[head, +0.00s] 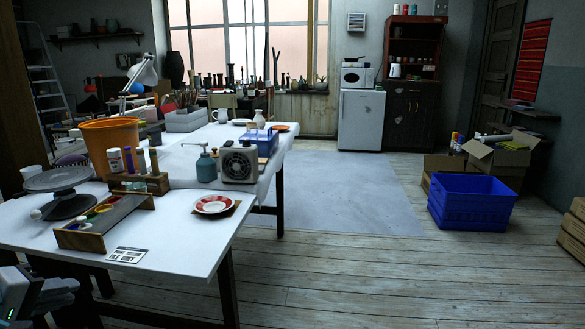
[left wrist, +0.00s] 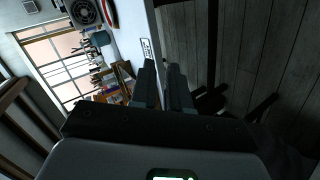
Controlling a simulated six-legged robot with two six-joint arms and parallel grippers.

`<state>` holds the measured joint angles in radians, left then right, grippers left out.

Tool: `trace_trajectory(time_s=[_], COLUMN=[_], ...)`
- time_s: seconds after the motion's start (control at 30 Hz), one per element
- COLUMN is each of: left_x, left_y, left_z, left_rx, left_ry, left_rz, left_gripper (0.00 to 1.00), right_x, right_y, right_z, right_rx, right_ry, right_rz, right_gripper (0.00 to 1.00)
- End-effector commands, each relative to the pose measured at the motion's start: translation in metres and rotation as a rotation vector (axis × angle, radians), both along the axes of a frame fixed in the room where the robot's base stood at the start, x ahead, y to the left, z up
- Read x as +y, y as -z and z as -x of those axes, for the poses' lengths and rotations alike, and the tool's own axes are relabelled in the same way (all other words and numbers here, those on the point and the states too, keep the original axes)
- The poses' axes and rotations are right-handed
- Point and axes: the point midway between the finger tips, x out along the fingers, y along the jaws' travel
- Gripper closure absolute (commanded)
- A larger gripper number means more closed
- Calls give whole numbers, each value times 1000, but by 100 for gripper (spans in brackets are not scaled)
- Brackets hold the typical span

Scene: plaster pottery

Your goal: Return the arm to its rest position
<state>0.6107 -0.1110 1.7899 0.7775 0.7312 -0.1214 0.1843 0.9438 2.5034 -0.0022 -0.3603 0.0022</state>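My left gripper (head: 62,291) is in the bottom left corner of the head view, low beside the front edge of the white table (head: 190,262). In the left wrist view its two dark fingers (left wrist: 163,68) point up the picture with a narrow gap between them. Nothing shows in that gap, so it is slightly open and empty. The table edge and a small printed card (left wrist: 147,48) lie beyond the fingertips. My right gripper is in neither view.
Near the gripper, the table holds a wooden paint rack (head: 85,240), a grey turntable (head: 58,180), an orange bucket (head: 108,134) and a red-rimmed plate (head: 213,204). A blue crate (head: 470,205) stands on the floor at right. The floor between is clear.

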Motion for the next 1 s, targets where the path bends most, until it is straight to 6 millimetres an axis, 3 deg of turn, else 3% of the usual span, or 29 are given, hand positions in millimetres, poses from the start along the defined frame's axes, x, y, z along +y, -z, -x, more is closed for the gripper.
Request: trace_trajectory(time_s=[0.37, 0.47, 0.57, 0.7, 0.8, 1.0], left_x=[-33, -50, -78, -138, -181, -249], left_y=[126, 171, 229, 323, 376, 437], left_z=[-26, -26, -20, 8, 39, 106], left_rx=[223, 302, 397, 540, 602, 646], left_ry=[59, 96, 160, 318, 452, 695], left_rz=[-25, -48, -88, -180, -249, -332], left_gripper=[84, 84, 84, 84, 84, 84], right_x=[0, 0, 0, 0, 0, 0], right_y=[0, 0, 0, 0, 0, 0], right_z=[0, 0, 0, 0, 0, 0], right_rx=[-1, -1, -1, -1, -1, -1], right_ry=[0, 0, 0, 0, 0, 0], right_rz=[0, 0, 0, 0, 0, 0], right_gripper=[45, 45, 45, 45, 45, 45])
